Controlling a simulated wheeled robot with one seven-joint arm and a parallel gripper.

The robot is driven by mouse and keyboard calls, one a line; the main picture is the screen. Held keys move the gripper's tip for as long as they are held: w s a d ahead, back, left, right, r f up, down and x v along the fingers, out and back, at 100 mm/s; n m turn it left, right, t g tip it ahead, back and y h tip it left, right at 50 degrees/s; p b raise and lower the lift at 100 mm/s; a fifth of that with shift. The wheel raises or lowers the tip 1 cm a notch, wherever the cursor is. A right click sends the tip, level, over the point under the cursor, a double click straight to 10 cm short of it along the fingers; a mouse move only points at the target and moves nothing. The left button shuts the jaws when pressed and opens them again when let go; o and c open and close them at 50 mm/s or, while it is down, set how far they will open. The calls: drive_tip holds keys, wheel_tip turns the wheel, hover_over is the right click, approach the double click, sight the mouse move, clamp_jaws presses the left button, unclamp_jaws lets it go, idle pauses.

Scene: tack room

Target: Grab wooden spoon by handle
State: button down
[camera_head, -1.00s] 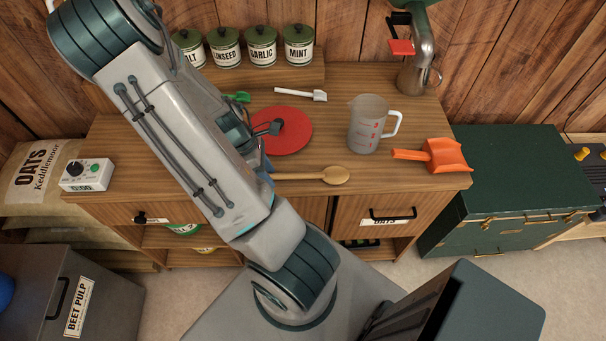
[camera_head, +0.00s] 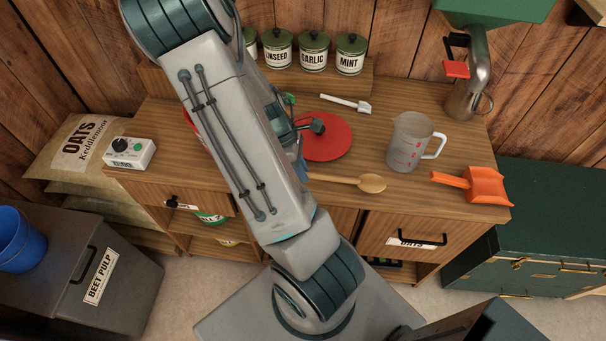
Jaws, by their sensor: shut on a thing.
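The wooden spoon (camera_head: 372,183) lies on the wooden counter (camera_head: 420,200) near its front edge, with its bowl to the right. Its handle runs left, and the far end is hidden behind my arm.
Labelled canisters (camera_head: 313,53) stand behind. A white timer (camera_head: 130,152) sits at the left end.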

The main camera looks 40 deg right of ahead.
drive_tip(key=s+a+r+b, duration=0.1)
drive_tip(key=s+r+b, duration=0.1)
drive_tip(key=s+r, duration=0.6)
drive_tip(key=shift+s+a, duration=0.35)
drive_tip(key=shift+s, duration=1.35)
drive_tip(key=shift+r, duration=0.1)
